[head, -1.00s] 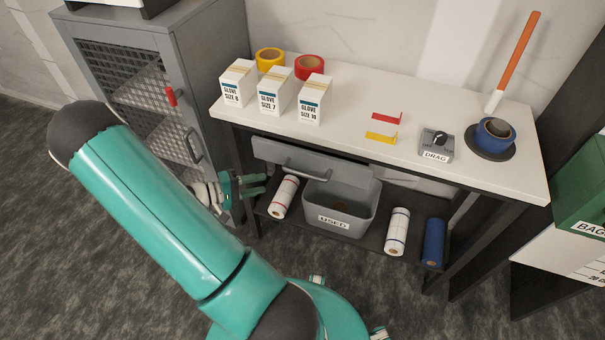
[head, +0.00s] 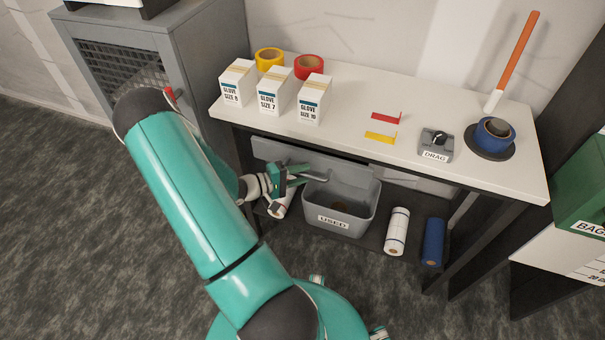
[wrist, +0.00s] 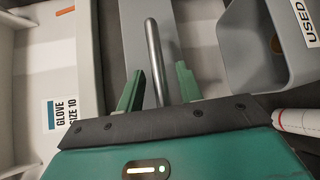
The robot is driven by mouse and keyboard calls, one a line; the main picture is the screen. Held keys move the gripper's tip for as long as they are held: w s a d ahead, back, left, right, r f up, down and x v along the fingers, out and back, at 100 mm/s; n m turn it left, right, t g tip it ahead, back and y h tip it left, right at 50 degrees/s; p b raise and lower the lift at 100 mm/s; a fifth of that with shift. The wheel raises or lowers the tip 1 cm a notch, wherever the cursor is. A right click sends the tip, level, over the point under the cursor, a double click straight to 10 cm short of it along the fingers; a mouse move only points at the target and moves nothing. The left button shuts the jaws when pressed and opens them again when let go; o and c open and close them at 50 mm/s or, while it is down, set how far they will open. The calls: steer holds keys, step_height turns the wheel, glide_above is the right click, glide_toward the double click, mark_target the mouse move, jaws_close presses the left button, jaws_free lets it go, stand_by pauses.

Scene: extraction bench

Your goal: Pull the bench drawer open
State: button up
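The bench drawer has a grey front (head: 345,169) under the white bench top and appears closed. It also shows in the wrist view (wrist: 183,22). Its metal bar handle (wrist: 153,50) runs between my gripper's two green fingers, with a visible gap on each side. In the head view only the handle's right end (head: 322,179) shows, since my gripper (head: 300,176) covers the rest. My gripper is open around the handle, and I cannot tell whether either finger touches it.
A grey bin marked USED (head: 338,222) stands below the drawer, beside a white roll (head: 397,232) and a blue roll (head: 433,242). Glove boxes (head: 273,93) stand on the bench top (head: 345,105). A grey cabinet (head: 205,65) stands at left.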

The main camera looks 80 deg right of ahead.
steer(key=shift+s+d, duration=0.25)
steer(key=shift+s, duration=0.05)
jaws_close()
steer(key=shift+a, duration=0.1)
